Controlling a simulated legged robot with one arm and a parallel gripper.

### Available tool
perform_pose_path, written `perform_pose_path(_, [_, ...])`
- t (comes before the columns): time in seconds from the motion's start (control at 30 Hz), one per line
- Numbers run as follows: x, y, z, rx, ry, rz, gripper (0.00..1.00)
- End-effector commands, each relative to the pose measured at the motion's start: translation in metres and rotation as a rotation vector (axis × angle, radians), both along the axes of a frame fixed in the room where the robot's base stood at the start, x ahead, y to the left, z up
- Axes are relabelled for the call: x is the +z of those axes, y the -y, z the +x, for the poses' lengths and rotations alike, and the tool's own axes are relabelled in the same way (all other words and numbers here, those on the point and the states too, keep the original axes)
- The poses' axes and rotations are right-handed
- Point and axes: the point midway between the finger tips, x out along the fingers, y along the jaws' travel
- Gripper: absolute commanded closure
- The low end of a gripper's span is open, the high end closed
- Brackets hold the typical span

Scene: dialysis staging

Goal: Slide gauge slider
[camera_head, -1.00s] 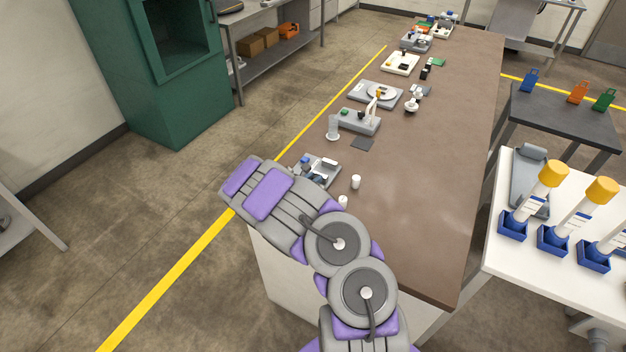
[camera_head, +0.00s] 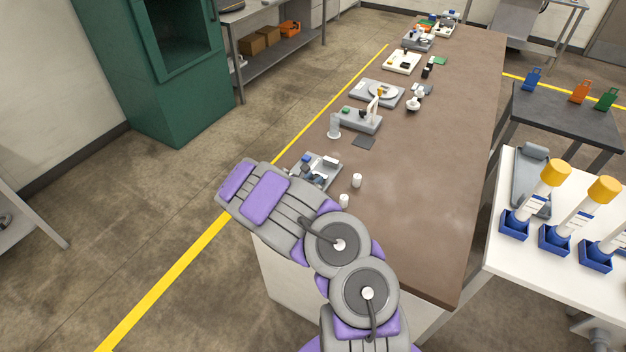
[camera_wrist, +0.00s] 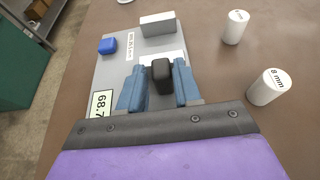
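The gauge (camera_wrist: 112,72) is a flat grey plate with a white scale label, a blue block (camera_wrist: 107,45) and a pale grey block (camera_wrist: 157,25). A display reading "68.7" (camera_wrist: 102,103) is partly cut off by my gripper. The black slider block (camera_wrist: 161,74) stands between the two blue-grey fingers of my gripper (camera_wrist: 160,82). The fingers flank it closely; whether both touch it I cannot tell. In the head view the gauge (camera_head: 328,163) sits at the near left end of the brown table, and my arm hides part of it.
Two white cylinders stand right of the gauge, one marked "8 mm" (camera_wrist: 269,87) and another (camera_wrist: 235,27) farther back. Several other instruments line the left side of the brown table (camera_head: 440,150). Its right side is clear. A white table (camera_head: 490,255) with blue-based items stands at right.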

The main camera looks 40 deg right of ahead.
Motion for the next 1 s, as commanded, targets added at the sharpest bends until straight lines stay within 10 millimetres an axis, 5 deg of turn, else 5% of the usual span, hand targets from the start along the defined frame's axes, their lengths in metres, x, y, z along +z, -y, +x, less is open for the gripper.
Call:
perform_pose_path(0.17, [0.001, 0.0, -0.001, -0.001, 0.001, -0.001, 0.51])
perform_pose_path(0.47, [0.003, -0.003, -0.002, -0.001, 0.001, -0.002, 0.51])
perform_pose_path(1.0, [0.039, -0.082, -0.032, 0.004, -0.001, -0.002, 0.51])
